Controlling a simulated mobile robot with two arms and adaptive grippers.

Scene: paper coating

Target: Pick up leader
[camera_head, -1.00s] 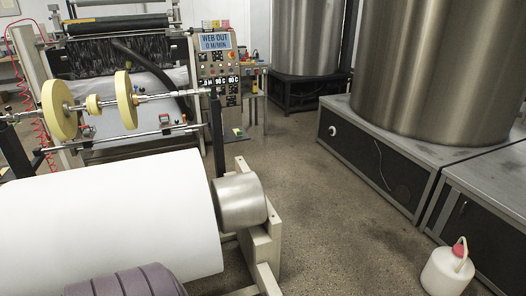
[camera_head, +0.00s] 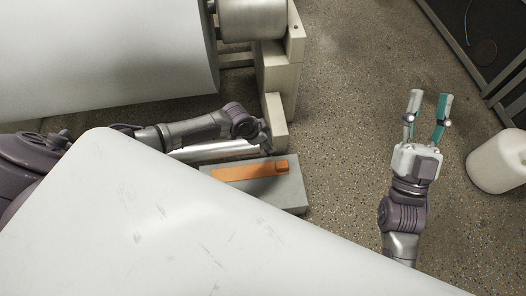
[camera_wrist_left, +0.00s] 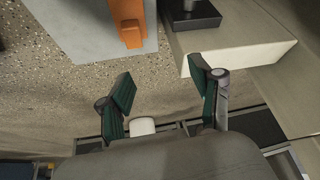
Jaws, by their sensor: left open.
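An orange bar-like piece (camera_head: 240,172) lies on top of a grey block (camera_head: 292,190) in the head view. I cannot tell whether it is the leader. The orange piece also shows at the top of the left wrist view (camera_wrist_left: 128,22). My right gripper (camera_head: 430,97) is open and empty over the floor, right of the block.
A large white roll (camera_head: 105,50) with a metal core (camera_head: 252,18) rests on a beige frame (camera_head: 276,85) behind the block. A white container (camera_head: 500,160) stands on the floor at the right. Open floor (camera_head: 350,110) lies between frame and right gripper.

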